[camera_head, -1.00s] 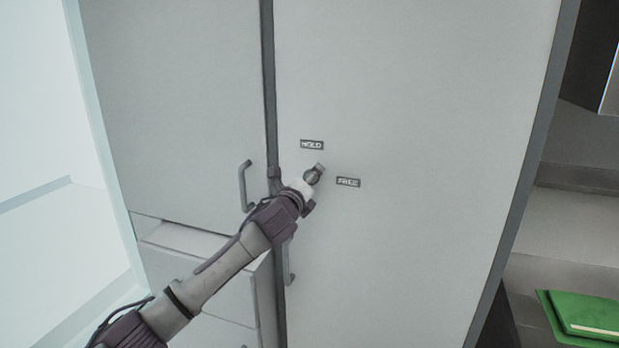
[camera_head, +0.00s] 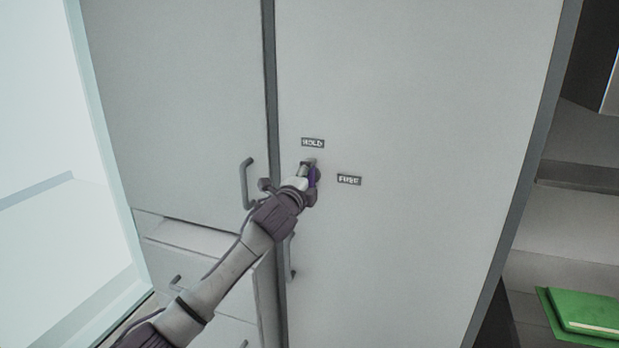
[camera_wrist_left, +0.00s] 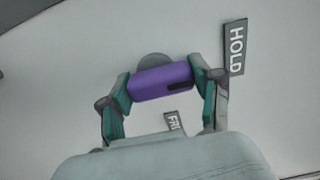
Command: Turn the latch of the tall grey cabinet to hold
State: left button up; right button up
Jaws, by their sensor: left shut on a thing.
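The tall grey cabinet (camera_head: 420,110) fills the middle of the head view. Its small latch (camera_head: 309,162) sits on the door below the HOLD label (camera_head: 312,143). The latch's visible tip points up, close under that label. The FREE label (camera_head: 349,180) is to the right of the latch. My left gripper (camera_head: 308,173) is shut on the latch and hides part of it. In the left wrist view, my left gripper's teal fingers (camera_wrist_left: 163,84) press both ends of the purple latch handle (camera_wrist_left: 150,83). The HOLD label (camera_wrist_left: 234,48) is beside the right finger. My right gripper is not in view.
A neighbouring cabinet door with a bar handle (camera_head: 245,185) stands left of my wrist, with drawers (camera_head: 225,290) below. Another bar handle (camera_head: 289,258) is below my gripper. A green book (camera_head: 590,312) lies on a shelf at the right.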

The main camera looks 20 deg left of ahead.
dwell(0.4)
pick_arm(q)
jog(key=o, duration=1.2)
jog(key=shift+c, duration=0.2)
jog(key=shift+s, duration=0.1)
jog(key=s, duration=1.2)
jog(key=shift+a, duration=0.25)
jog(key=shift+w+f, duration=0.1)
jog(key=shift+f, duration=0.05)
